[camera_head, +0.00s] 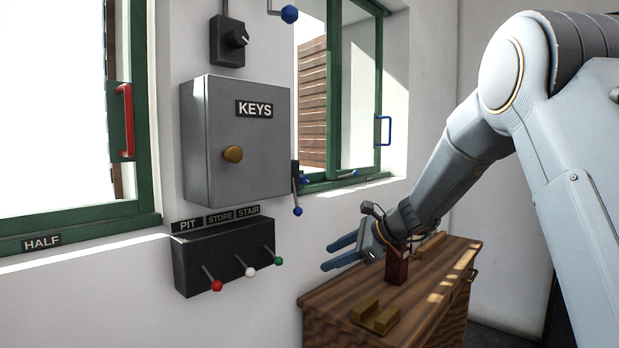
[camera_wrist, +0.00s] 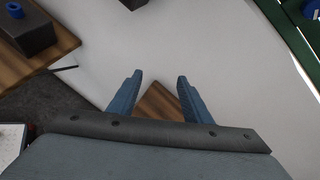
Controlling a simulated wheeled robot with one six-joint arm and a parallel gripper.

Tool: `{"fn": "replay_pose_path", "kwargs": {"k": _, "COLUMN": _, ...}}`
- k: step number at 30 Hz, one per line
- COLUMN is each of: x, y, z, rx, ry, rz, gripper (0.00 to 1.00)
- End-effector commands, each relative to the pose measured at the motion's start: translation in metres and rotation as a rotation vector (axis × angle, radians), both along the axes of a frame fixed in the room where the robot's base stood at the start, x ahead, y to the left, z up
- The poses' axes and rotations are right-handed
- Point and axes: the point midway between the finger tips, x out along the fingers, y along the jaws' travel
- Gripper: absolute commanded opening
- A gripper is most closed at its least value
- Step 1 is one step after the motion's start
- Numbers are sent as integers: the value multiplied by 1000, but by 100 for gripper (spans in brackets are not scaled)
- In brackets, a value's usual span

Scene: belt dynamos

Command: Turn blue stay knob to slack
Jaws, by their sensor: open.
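Several blue knobs show in the head view. One blue ball (camera_head: 289,14) is at the top beside the window, one blue ball (camera_head: 298,211) hangs on a dark lever right of the grey box, and a small blue knob (camera_head: 355,172) is on the window sill. I cannot tell which is the stay knob, and no slack mark is readable. In the wrist view a blue round part (camera_wrist: 15,10) sits on a dark block. My gripper (camera_head: 334,255) is open and empty in front of the wall, below and right of the hanging blue ball. Its blue fingers (camera_wrist: 160,76) are apart.
A grey KEYS box (camera_head: 228,165) and a black lever box (camera_head: 212,262) with red, white and green knobs are on the wall. A wooden cabinet (camera_head: 365,285) with brass blocks (camera_head: 375,318) stands below my arm. The green window (camera_head: 360,90) has a blue handle (camera_head: 383,131).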

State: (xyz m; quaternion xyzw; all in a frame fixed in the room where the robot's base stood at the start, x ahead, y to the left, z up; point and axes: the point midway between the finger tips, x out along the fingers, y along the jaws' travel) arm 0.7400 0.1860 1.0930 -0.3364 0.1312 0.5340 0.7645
Motion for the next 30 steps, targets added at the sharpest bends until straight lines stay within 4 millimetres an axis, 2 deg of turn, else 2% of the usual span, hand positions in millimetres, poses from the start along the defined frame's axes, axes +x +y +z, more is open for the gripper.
{"fn": "replay_pose_path", "kwargs": {"k": 1, "x": 30, "y": 8, "z": 27, "rx": 114, "ry": 18, "rz": -68, "gripper": 45}}
{"fn": "replay_pose_path", "kwargs": {"k": 3, "x": 67, "y": 16, "z": 63, "rx": 282, "ry": 46, "rz": -156, "gripper": 45}}
{"fn": "replay_pose_path", "kwargs": {"k": 6, "x": 108, "y": 21, "z": 108, "rx": 489, "ry": 78, "rz": -240, "gripper": 45}}
{"fn": "replay_pose_path", "kwargs": {"k": 9, "x": 134, "y": 20, "z": 141, "rx": 643, "ry": 104, "rz": -286, "gripper": 45}}
{"fn": "replay_pose_path", "kwargs": {"k": 12, "x": 148, "y": 18, "z": 160, "rx": 736, "ry": 120, "rz": -309, "gripper": 45}}
{"fn": "replay_pose_path", "kwargs": {"k": 17, "x": 160, "y": 24, "z": 170, "rx": 781, "ry": 127, "rz": -317, "gripper": 45}}
{"fn": "replay_pose_path", "kwargs": {"k": 30, "x": 196, "y": 71, "z": 169, "rx": 776, "ry": 125, "rz": -318, "gripper": 45}}
